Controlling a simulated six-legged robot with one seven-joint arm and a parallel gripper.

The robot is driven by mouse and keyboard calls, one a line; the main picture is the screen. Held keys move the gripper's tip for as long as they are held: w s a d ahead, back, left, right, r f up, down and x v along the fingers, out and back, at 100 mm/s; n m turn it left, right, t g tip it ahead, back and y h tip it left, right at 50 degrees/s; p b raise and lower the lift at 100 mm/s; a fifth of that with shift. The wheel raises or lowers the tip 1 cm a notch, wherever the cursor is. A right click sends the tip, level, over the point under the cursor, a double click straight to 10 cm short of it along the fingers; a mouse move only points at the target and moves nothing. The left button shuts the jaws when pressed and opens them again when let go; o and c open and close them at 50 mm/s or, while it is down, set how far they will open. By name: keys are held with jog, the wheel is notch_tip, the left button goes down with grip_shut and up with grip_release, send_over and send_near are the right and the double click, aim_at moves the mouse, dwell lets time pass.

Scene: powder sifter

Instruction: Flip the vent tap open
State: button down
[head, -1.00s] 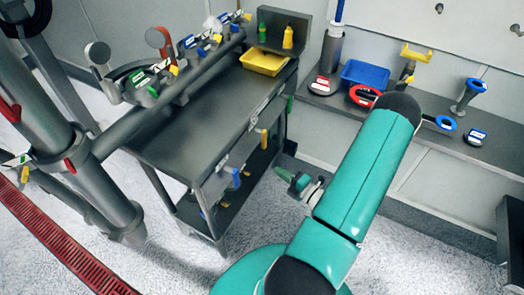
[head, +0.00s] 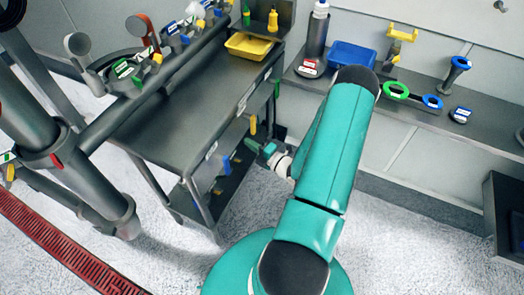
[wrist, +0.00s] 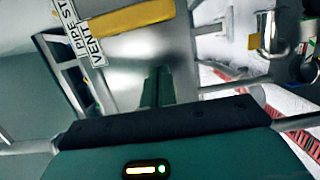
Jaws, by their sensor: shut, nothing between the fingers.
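In the wrist view a label reading VENT (wrist: 92,50) stands beside a long yellow bar (wrist: 130,17) at the upper left. The bar looks like a tap handle, but its pivot is out of view. My gripper's green fingers (wrist: 157,86) are together and empty, pointing below and right of the bar, apart from it in the picture. In the head view my gripper (head: 253,145) is by the right side of the dark cart. A small yellow handle (head: 253,124) shows just above it; I cannot tell if it is the same one.
The dark cart (head: 180,125) carries a yellow tray (head: 249,46). A blue handle (head: 226,165) hangs at its lower side. A thick grey pipe with several taps runs along the left. A wall shelf (head: 420,116) holds a blue bin (head: 352,56). Floor right of the cart is clear.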

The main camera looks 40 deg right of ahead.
aim_at(254, 132)
jog(key=d, duration=0.2)
jog(key=w+d, duration=0.1)
jog(key=shift+w+d, duration=0.15)
jog(key=shift+d, duration=0.25)
jog(key=shift+w+d+f+n, duration=0.15)
jog(key=shift+d+n, duration=0.15)
jog(key=shift+n, duration=0.3)
jog(key=shift+w+d+f+n+t, duration=0.15)
jog(key=shift+d+n, duration=0.15)
jog(key=shift+n, duration=0.2)
jog(key=shift+d+f+n+t, duration=0.15)
jog(key=shift+d+n, duration=0.1)
jog(key=shift+n, duration=0.25)
jog(key=w+d+r+n+y, duration=0.1)
jog(key=d+n+y, duration=0.1)
jog(key=n, duration=0.6)
jog(key=w+d+r+n+t+y, duration=0.1)
jog(key=d+n, duration=0.3)
jog(key=n, duration=0.4)
jog(key=shift+w+d+r+y, duration=0.2)
jog(key=shift+d+r+y, duration=0.05)
jog(key=shift+r+y, duration=0.5)
